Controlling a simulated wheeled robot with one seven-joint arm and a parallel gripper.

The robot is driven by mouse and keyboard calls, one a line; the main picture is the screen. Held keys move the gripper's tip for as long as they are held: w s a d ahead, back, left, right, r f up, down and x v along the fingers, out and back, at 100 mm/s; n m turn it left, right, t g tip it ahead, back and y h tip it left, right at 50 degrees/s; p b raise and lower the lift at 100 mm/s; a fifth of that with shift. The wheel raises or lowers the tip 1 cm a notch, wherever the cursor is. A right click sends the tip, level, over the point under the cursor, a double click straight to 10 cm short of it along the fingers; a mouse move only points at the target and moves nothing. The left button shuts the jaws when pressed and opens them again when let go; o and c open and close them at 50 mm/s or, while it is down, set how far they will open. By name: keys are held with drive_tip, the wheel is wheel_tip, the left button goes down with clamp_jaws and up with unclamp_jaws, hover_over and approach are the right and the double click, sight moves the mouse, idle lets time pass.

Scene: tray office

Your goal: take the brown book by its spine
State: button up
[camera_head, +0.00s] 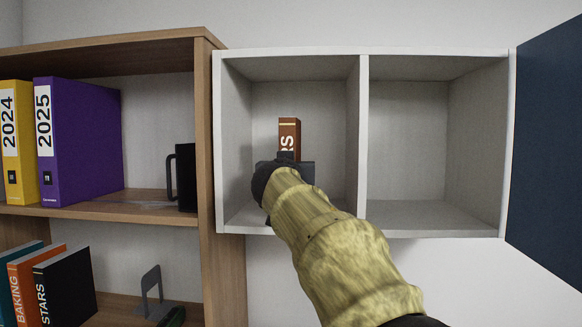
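The brown book (289,136) stands upright in the left compartment of the white wall cabinet (364,150). Its spine faces me, with light letters ending in "RS" and pale bands near the top. My gripper (287,160) is in front of the spine, inside or at the mouth of that compartment, and covers the book's lower part. The fingers are hidden behind my wrist, so I cannot tell whether they touch the book or are open or shut.
The cabinet's right compartment is empty, and its dark blue door (547,150) stands open at the right. At left, a wooden shelf (210,180) holds yellow (18,140) and purple (85,140) binders, a black mug (186,177), and lower books (65,285) beside a grey bookend (152,295).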

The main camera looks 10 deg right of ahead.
clamp_jaws()
idle(0.3)
drive_tip(key=shift+r, duration=0.1)
drive_tip(key=r+p, duration=0.1)
drive_tip(key=r, duration=0.3)
drive_tip(key=r+p, duration=0.1)
drive_tip(key=r, duration=0.2)
drive_tip(key=r+p, duration=0.1)
drive_tip(key=r, duration=0.3)
drive_tip(key=shift+s+a+r+p, duration=0.1)
drive_tip(key=shift+s+r+p, duration=0.25)
drive_tip(key=b+v, duration=1)
drive_tip(key=v, duration=0.9)
drive_tip(key=shift+s+f, duration=0.1)
